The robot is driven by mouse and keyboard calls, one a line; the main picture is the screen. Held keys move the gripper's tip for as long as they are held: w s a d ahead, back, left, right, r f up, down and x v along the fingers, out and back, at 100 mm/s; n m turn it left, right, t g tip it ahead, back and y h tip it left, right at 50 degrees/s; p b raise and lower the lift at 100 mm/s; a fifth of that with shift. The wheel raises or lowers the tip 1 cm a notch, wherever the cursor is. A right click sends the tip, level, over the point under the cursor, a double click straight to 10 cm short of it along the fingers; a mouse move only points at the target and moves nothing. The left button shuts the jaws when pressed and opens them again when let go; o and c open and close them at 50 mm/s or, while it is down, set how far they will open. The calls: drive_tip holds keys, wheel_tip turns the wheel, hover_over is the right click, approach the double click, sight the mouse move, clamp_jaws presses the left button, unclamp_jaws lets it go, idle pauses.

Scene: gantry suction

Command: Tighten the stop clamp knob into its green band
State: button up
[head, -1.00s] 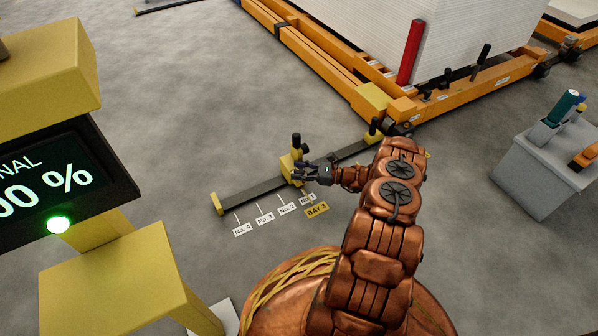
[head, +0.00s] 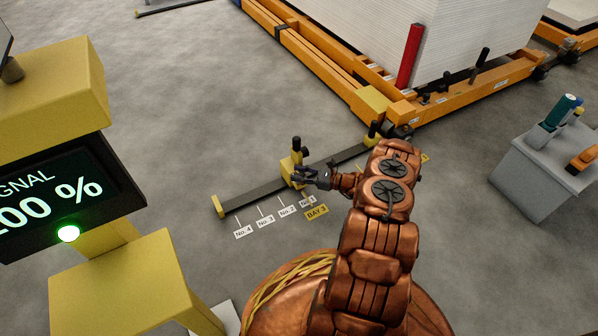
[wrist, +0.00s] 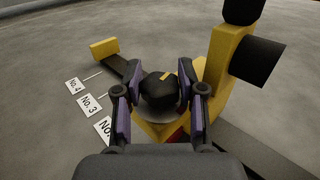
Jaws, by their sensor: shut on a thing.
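The stop clamp (head: 286,168) is a yellow block on a dark floor rail (head: 250,194), with a black handle on top. In the wrist view its black knob (wrist: 158,90) has a yellow pointer mark and sits on a grey disc. My gripper (wrist: 160,100) is shut on the knob, one purple-padded finger on each side. In the head view my gripper (head: 305,176) is at the clamp's near side, and the knob is hidden there. A little red shows beside the disc in the wrist view; I cannot make out the green band.
Labels No. 4 (head: 243,232) to No. 1 and a yellow BAY 3 tag (head: 316,212) lie along the rail. An orange frame with a white stack (head: 455,40) stands behind. A display (head: 60,195) with a green lamp is left; a grey tool box (head: 540,170) is right.

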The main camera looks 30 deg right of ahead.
drive_tip(key=m+t+h+p, duration=0.1)
drive_tip(key=m+t+h, duration=0.1)
drive_tip(key=h, duration=0.1)
drive_tip(key=shift+a+m, duration=0.1)
drive_tip(key=shift+m, duration=0.2)
drive_tip(key=shift+m+t+h+b, duration=0.8)
drive_tip(key=shift+m+h, duration=0.4)
drive_tip(key=shift+h, duration=0.7)
drive_tip(key=shift+m+h, duration=0.3)
drive_tip(key=shift+h, duration=0.2)
drive_tip(key=o, duration=0.9)
drive_tip(key=shift+s, duration=0.1)
drive_tip(key=v, duration=1.1)
drive_tip(key=shift+s+f, duration=0.15)
drive_tip(key=shift+s, duration=0.25)
